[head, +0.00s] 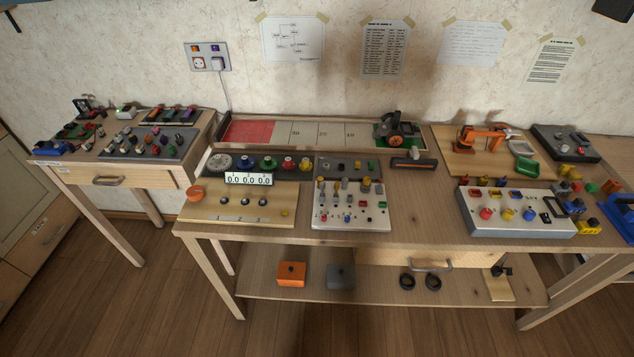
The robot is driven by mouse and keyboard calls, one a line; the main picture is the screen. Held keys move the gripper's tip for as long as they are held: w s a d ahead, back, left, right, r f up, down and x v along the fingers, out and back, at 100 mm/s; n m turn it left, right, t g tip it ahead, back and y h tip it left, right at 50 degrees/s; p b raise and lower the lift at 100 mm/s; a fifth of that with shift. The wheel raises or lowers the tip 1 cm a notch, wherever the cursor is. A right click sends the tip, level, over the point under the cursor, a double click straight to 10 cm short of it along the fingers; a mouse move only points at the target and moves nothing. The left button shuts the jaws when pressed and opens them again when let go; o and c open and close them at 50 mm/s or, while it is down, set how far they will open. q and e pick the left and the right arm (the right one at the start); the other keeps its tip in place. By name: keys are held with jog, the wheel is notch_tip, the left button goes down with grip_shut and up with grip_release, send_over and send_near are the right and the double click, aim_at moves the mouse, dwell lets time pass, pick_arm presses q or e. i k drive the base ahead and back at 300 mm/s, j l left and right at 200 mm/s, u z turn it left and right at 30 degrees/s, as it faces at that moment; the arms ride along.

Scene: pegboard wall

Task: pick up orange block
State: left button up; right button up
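An orange block (291,275) with a small dark spot on top sits upright on the lower shelf, left of a similar grey block (341,277) and apart from it. A smaller orange block (611,187) lies on the tabletop at the far right, among small coloured pieces. I cannot tell from the picture which of the two orange blocks the task names. Neither of my grippers shows in the head view.
The long wooden table (415,232) stands above the lower shelf (385,287). Two black rings (407,282) lie on the shelf to the right. A drawer handle (431,267) juts out under the tabletop. A smaller table (110,178) stands left. Floor in front is clear.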

aim_at(612, 185)
jog(key=z, duration=1.75)
